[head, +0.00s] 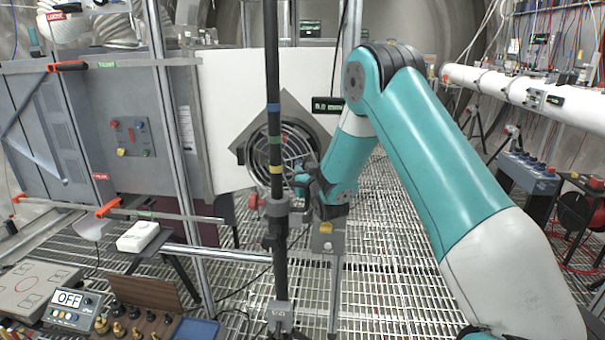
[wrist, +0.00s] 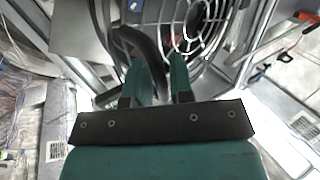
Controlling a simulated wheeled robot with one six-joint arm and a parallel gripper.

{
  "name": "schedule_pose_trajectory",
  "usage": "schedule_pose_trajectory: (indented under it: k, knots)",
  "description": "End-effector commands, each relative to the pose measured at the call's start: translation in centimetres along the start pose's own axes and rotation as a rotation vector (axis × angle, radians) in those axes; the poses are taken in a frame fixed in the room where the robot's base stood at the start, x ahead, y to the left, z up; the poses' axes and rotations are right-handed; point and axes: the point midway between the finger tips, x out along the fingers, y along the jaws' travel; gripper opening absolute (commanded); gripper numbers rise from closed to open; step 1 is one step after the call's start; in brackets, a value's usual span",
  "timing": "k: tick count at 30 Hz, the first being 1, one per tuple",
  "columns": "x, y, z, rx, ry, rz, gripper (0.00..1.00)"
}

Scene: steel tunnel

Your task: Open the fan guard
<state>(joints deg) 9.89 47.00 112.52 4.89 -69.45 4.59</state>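The fan guard (head: 268,152) is a round metal grille of rings in front of a dark grey, tilted square plate (head: 300,112) on a white panel. A dark pole partly hides it in the head view. In the wrist view the guard (wrist: 207,32) fills the top middle. My gripper (head: 304,182) is at the guard's lower right side. In the wrist view its two teal fingers (wrist: 163,68) stand apart. A dark curved bar (wrist: 142,42), perhaps the guard's handle, runs down between them, nearer the left finger. I cannot tell whether it touches either finger.
A dark upright pole (head: 274,90) with coloured bands and a red-knobbed clamp stands in front of the guard. A grey cabinet (head: 130,120) is at left. A small display (head: 327,104) sits right of the guard. The grated floor (head: 385,270) is open at centre right.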

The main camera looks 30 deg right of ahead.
Motion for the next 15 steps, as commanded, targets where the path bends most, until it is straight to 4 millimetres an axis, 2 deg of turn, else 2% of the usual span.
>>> schedule_pose_trajectory:
  k: [8, 11, 15]
  knots:
    - [-0.5, 0.0, 0.1, 0.0, 0.0, 0.0, 0.22]
    - [-1.6, -0.1, 0.2, -0.001, 0.0, 0.0, 0.22]
    - [-4.7, -0.2, 0.8, -0.001, 0.0, -0.003, 0.22]
